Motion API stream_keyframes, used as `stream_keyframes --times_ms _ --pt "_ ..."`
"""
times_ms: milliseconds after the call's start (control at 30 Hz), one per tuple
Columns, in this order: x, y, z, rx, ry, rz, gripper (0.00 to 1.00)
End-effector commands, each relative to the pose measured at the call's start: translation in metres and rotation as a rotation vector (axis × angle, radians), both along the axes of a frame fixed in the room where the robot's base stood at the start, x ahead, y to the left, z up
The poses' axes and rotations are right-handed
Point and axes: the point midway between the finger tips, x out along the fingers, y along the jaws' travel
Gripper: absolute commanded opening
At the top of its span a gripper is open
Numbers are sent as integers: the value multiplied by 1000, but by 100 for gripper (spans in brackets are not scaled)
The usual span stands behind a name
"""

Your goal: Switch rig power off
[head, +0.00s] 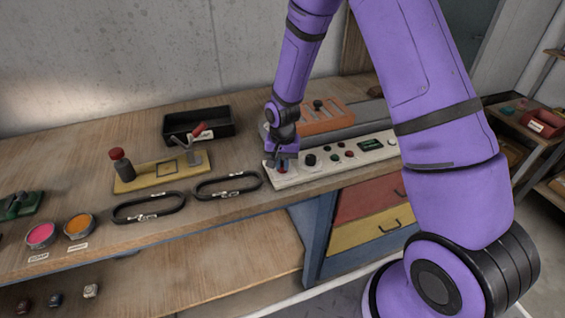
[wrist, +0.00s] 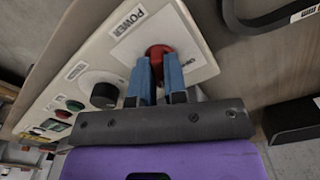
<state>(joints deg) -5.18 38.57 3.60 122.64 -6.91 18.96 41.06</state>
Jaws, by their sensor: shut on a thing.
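The rig's control panel (head: 323,159) is a long pale box on the wooden bench, with knobs, buttons and a small display. Its left end carries a red power switch (wrist: 158,51) on a white plate marked POWER (wrist: 133,19) in the wrist view. My gripper (wrist: 158,68) is shut on the red switch, with a blue finger on each side of it. In the head view my gripper (head: 282,165) reaches down onto the panel's left end. The fingers partly cover the switch and its plate lettering, so I cannot read its setting.
A black tray (head: 198,123) and a yellow fixture (head: 160,171) stand left of the panel. Two black oval rings (head: 149,207) lie near the bench's front edge. An orange block (head: 322,117) sits behind the panel. Pink (head: 41,235) and orange (head: 79,226) pots stand at far left.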

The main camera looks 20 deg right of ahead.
Motion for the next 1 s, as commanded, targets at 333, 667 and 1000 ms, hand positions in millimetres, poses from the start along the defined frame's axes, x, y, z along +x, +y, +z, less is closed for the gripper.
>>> stream_keyframes --times_ms 333,667,1000 --pt "0 0 0 1 0 311 0" --pt "0 -1 0 1 -1 625 0" --pt "0 -1 0 0 -1 902 0"
